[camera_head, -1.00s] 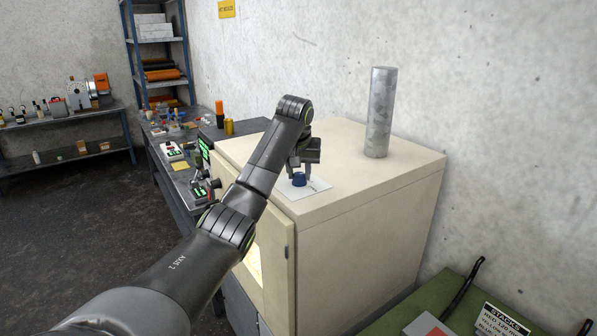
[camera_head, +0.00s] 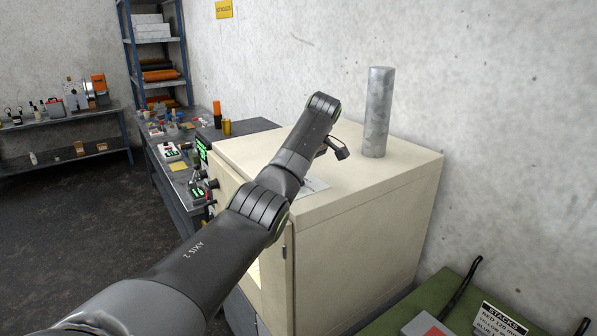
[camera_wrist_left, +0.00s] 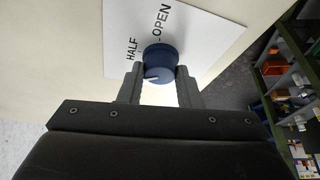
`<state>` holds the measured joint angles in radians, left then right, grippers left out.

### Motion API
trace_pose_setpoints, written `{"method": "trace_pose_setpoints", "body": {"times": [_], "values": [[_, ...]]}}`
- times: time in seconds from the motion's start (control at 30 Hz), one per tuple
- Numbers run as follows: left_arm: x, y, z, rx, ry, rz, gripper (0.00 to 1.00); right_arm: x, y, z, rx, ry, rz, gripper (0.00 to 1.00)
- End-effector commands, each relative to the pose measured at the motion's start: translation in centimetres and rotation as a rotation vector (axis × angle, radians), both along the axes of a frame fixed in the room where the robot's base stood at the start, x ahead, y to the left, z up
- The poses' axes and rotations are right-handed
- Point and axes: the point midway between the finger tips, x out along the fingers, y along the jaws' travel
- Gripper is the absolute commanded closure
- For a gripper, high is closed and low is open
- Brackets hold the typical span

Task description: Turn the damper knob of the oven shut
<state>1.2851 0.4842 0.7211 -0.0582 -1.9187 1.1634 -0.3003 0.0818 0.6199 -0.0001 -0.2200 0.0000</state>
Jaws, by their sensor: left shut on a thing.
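The oven (camera_head: 365,215) is a cream box against the wall. A white label plate (camera_head: 314,187) lies on its top, mostly hidden by my left arm in the head view. In the left wrist view the blue damper knob (camera_wrist_left: 160,58) stands on this plate (camera_wrist_left: 210,25), which reads HALF and OPEN. A pale mark shows on the knob's lower-left side, away from the OPEN word. My left gripper (camera_wrist_left: 159,73) is shut on the knob, one finger on each side. In the head view the knob and fingertips are hidden behind my arm.
A grey metal pipe (camera_head: 377,115) stands upright on the oven top, behind my left wrist. A green table (camera_head: 455,290) with a STACKS sign (camera_head: 497,322) is at lower right. A cluttered bench (camera_head: 180,165) and blue shelf (camera_head: 155,60) are at the left.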

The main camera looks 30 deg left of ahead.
Motion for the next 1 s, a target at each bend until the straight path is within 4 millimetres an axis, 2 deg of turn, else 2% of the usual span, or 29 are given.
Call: {"method": "trace_pose_setpoints", "body": {"times": [0.4,1.0], "values": [[0.13,0.02,0.01,-0.001,0.0,0.224,0.92,0.03,0.22,-0.02,0.003,0.0,-0.001,0.64],[0.17,0.03,-0.03,0.0,0.0,0.292,0.92,0.06,0.29,-0.03,0.003,0.0,-0.001,0.64]]}}
